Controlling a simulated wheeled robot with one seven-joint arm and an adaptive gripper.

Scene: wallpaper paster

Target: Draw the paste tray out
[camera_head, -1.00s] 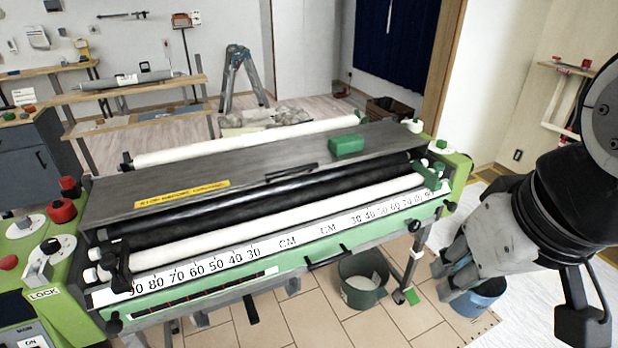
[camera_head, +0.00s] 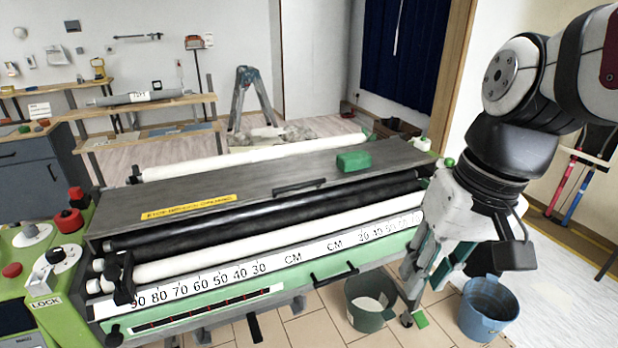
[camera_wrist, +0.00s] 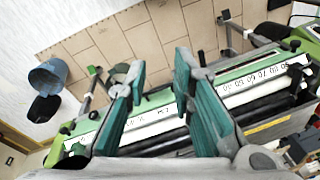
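The pasting machine's green front panel (camera_head: 240,303) carries a long white centimetre scale (camera_head: 215,281). A black handle (camera_head: 335,275) sits on the front, right of the middle; I take this to be the paste tray's handle. The panel appears flush with the machine. My gripper (camera_head: 420,290) points down in front of the machine's right end, right of the handle and apart from it. In the wrist view its two green-padded fingers (camera_wrist: 158,68) are spread with nothing between them. The scale (camera_wrist: 150,125) shows behind them. The handle is not clear there.
A green bucket (camera_head: 368,318) stands on the floor below the handle, and a blue bucket (camera_head: 487,312) stands to its right. A machine leg (camera_wrist: 88,100) stands near them. The lid (camera_head: 255,175) carries a green block (camera_head: 354,161). Floor in front is tiled and mostly clear.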

